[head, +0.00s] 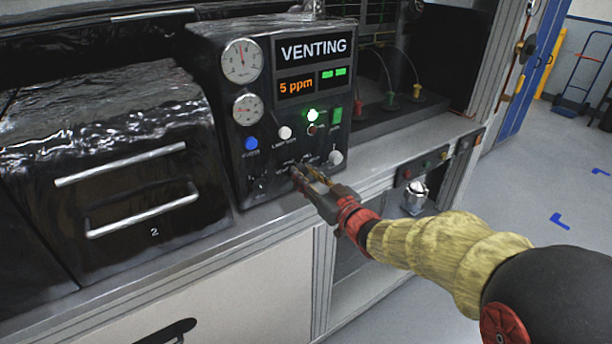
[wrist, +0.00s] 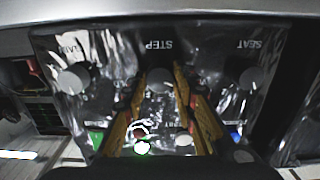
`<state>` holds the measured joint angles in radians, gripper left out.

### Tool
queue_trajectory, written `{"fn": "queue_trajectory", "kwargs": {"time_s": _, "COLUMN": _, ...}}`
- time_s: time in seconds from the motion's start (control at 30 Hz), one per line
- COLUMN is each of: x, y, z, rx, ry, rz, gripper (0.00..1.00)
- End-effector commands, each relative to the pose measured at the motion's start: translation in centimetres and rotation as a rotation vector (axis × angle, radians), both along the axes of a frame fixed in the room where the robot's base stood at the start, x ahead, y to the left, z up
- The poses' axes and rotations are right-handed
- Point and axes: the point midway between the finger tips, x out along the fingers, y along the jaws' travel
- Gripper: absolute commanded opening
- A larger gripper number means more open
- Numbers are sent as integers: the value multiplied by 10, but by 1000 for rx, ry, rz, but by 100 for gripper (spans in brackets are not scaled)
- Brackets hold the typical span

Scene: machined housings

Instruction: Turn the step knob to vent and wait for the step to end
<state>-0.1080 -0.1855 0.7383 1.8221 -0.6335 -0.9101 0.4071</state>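The control panel (head: 270,110) stands upright on the bench. Its screen (head: 313,50) reads VENTING, with 5 ppm in orange and green bars below. The step knob (wrist: 160,82) is a pale round knob under the STEP label in the wrist view, where the picture is upside down. My gripper (head: 303,171) reaches the lower middle of the panel. In the wrist view my gripper's two fingers (wrist: 161,76) flank the knob closely on both sides, seemingly touching it. In the head view the fingers hide the knob, and its pointer is not readable.
The seat knob (wrist: 250,78) and another pale knob (wrist: 72,78) flank the step knob. A green lamp (head: 313,115) is lit; a blue button (head: 251,143) and a white button (head: 285,132) sit nearby. A drawer unit (head: 120,150) stands left. Clear floor (head: 540,190) lies right.

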Motion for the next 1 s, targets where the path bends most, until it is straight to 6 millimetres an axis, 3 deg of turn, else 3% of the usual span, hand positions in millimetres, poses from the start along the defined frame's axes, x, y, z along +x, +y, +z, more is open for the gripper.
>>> {"fn": "queue_trajectory", "kwargs": {"time_s": 0.3, "x": 0, "y": 0, "z": -1, "rx": 0, "ry": 1, "rz": 0, "gripper": 46}}
{"fn": "queue_trajectory", "kwargs": {"time_s": 0.67, "x": -3, "y": -2, "z": 0, "rx": 1, "ry": 0, "rz": -1, "gripper": 46}}
{"fn": "queue_trajectory", "kwargs": {"time_s": 1.0, "x": -50, "y": -35, "z": 0, "rx": 0, "ry": 0, "rz": -3, "gripper": 46}}
